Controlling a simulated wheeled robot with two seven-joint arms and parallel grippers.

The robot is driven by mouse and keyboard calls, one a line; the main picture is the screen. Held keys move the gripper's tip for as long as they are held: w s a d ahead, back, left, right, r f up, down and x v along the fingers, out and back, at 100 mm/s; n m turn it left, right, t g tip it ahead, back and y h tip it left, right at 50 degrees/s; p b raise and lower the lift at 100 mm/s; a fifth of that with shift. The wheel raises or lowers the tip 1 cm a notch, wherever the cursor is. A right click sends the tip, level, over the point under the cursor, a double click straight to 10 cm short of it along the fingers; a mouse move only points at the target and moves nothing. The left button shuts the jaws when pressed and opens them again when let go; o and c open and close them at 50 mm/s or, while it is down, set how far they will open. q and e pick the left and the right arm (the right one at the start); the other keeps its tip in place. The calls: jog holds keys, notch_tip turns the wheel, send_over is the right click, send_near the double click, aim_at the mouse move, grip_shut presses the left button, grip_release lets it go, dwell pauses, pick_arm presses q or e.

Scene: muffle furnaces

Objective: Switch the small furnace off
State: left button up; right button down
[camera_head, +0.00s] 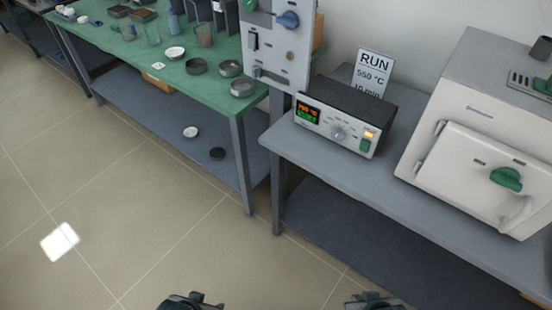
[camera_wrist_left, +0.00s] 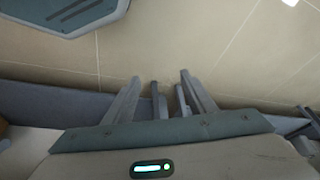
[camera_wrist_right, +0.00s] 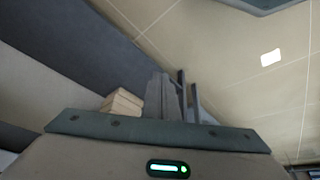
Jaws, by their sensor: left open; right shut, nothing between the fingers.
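A white furnace (camera_head: 480,170) with a closed door and a green handle (camera_head: 507,179) stands at the right of the grey bench. Beside it is a control box (camera_head: 338,130) with a lit display (camera_head: 308,115), a round knob (camera_head: 338,133), a glowing orange switch (camera_head: 370,134) and a green part below it. I cannot tell which furnace is the small one. My left gripper (camera_head: 190,301) and right gripper (camera_head: 375,301) are at the bottom edge, well short of the bench. The left wrist view shows the left fingers (camera_wrist_left: 160,85) apart and empty. The right fingers (camera_wrist_right: 165,90) are together and empty.
A sign (camera_head: 374,73) reading RUN 550 °C, 10 min stands behind the box. A panel (camera_head: 280,45) with blue and green knobs stands left of it. A green-topped table (camera_head: 215,90) holds dishes and jars. The floor (camera_head: 130,220) before me is clear.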

pick_arm(q)
jog(key=s+f, duration=0.4)
jog(key=f, duration=0.5)
jog(key=s+f+p, duration=0.1)
jog(key=s+f, duration=0.3)
jog(key=f, duration=0.5)
jog(key=s+f, duration=0.5)
jog(key=f, duration=0.5)
jog(key=shift+a+m, duration=0.3)
pick_arm(e)
jog(key=w+a+r+m+t+y, duration=0.1)
jog(key=w+a+r+m+t, duration=0.1)
jog(key=w+r+t, duration=0.4)
jog(key=w+a+r+m+t+y, duration=0.2)
jog(key=w+r+t, duration=0.4)
jog(key=w+r, duration=0.7)
jog(key=w+m, duration=0.1)
jog(key=w, duration=0.8)
jog(key=shift+a+r+m, duration=0.3)
jog(key=shift+a+r, duration=0.05)
pick_arm(q)
jog(key=shift+f, duration=0.1)
pick_arm(e)
jog(key=shift+w, duration=0.15)
